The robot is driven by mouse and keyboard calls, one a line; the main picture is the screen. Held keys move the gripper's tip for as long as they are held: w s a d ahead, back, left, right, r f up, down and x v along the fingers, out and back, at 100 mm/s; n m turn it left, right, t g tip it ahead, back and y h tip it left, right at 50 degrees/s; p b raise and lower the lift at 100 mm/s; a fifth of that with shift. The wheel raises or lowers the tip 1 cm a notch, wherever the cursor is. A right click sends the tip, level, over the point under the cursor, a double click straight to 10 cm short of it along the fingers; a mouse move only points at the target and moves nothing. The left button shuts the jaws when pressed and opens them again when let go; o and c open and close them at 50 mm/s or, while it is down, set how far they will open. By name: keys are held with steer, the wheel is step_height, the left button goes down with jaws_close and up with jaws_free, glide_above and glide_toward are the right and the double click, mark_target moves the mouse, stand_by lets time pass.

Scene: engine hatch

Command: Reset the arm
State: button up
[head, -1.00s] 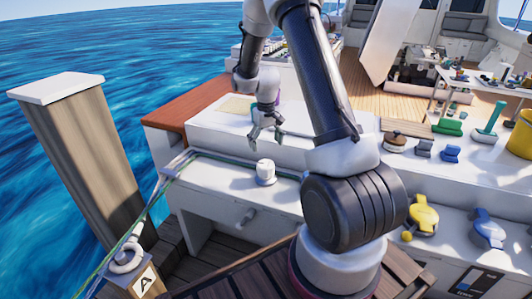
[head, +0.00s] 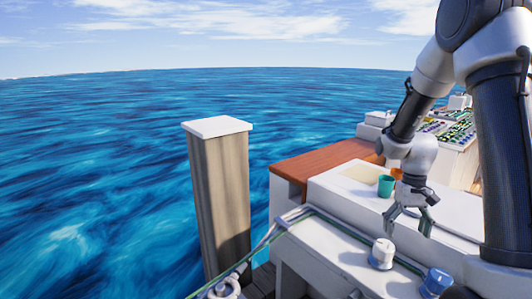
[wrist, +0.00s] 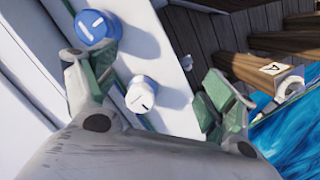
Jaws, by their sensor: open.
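My gripper (head: 408,226) hangs fingers down over the white boat counter, open and with nothing between its fingers in the head view. In the wrist view my gripper (wrist: 155,88) shows two green-padded fingers spread wide. A white knob (head: 382,254) stands on the white ledge below and just left of the gripper. It also shows between the fingers in the wrist view (wrist: 141,94), apart from them. A blue knob (head: 436,283) is further right on the ledge, and appears near the left finger in the wrist view (wrist: 97,27).
A green cup (head: 386,186) and a partly hidden orange object (head: 396,174) stand behind the gripper on the counter. A wooden post (head: 222,195) with a white cap rises at left. A hose (head: 272,236) runs along the ledge. A panel of coloured parts (head: 450,130) lies behind.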

steer(key=s+a+r+t, duration=0.2)
steer(key=s+r+t, duration=0.1)
steer(key=s+r, duration=0.6)
steer(key=s+a+r+n+t, duration=0.1)
steer(key=s+a+r+t, duration=0.2)
steer(key=s+r, duration=0.7)
step_height(320, 180, up, 3)
steer(key=shift+s+f+t, duration=0.15)
steer(key=shift+s+t, duration=0.15)
stand_by(0.5)
